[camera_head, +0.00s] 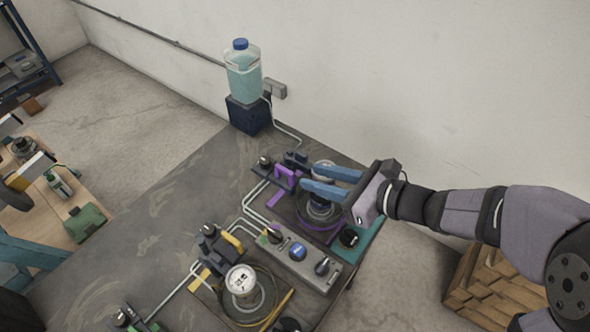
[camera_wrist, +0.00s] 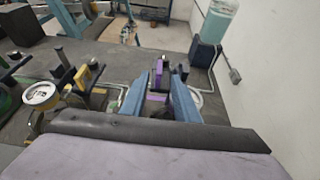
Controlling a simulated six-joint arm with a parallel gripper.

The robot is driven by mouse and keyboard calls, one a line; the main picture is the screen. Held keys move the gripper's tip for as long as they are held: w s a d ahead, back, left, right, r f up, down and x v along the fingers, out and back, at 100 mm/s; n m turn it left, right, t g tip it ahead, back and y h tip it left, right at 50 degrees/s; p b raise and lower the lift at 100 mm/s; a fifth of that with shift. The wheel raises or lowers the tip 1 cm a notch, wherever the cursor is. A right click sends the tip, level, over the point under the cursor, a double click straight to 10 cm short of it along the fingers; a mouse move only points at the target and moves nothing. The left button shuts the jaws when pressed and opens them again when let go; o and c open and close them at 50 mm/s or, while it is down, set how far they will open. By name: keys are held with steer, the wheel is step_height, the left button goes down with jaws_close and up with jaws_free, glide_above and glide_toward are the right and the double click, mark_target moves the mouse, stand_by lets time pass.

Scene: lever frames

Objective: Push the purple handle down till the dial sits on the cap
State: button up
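The purple handle (camera_head: 285,172) belongs to the far lever frame on the table. It also shows in the wrist view (camera_wrist: 158,72), in line with the gap between my fingers. My gripper (camera_head: 305,176) is open, its two blue fingers apart and pointing at the handle from the right, with nothing seen between the tips. The fingers also show in the wrist view (camera_wrist: 158,80).
A yellow-handled frame with a white dial (camera_head: 241,279) stands nearer on the table (camera_head: 150,225). A grey control box (camera_head: 300,262) with knobs lies between the frames. A water bottle (camera_head: 243,75) stands on a dark block at the back. The table's left part is clear.

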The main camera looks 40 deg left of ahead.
mark_target(285, 170)
steer(key=shift+p+x, duration=1)
steer(key=shift+x, duration=2.5)
steer(key=shift+f, duration=0.1)
jaws_close()
